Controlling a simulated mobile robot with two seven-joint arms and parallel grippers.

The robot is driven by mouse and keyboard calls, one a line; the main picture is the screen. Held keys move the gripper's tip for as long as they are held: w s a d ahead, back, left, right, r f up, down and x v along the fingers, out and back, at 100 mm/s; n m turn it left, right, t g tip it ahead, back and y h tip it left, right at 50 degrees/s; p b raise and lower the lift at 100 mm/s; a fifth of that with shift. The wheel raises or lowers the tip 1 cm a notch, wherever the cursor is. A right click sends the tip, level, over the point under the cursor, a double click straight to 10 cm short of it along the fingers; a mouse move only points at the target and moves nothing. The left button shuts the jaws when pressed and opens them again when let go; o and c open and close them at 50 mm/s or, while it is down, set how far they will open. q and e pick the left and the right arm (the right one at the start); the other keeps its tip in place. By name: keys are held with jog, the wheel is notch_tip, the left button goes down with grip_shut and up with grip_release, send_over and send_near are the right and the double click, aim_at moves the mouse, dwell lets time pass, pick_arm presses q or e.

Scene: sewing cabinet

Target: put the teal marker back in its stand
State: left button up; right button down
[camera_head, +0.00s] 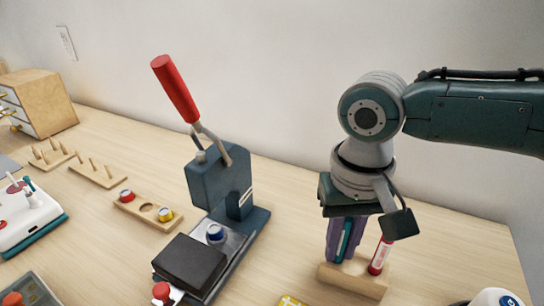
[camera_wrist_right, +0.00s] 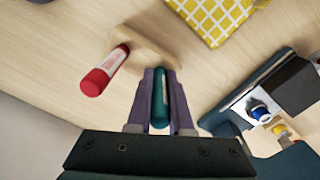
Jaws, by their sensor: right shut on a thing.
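My right gripper (camera_head: 345,240) points down over the wooden marker stand (camera_head: 350,281). Its purple fingers are shut on the teal marker (camera_head: 345,241), which is upright between them. The wrist view shows the teal marker (camera_wrist_right: 160,103) between the fingers (camera_wrist_right: 160,100), with the stand (camera_wrist_right: 152,45) beyond its far end. The marker's lower end is hidden, so I cannot tell whether it is in a hole or just above it. A red marker (camera_head: 379,256) with a white label stands in the right part of the stand. My left gripper is not in view.
A press with a red handle (camera_head: 176,89) stands left of the stand. A small wooden block (camera_head: 148,212) holds red and yellow pieces. A yellow checked cloth (camera_wrist_right: 216,17) lies near the stand. A white wall is behind. Bare table lies between the press and the stand.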

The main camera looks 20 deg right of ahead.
dwell(0.3)
jog(key=shift+f, duration=0.1)
jog(key=c, duration=0.7)
grip_release()
jog(key=shift+c, duration=0.2)
notch_tip(320, 180, up, 10)
jog(key=p, duration=0.3)
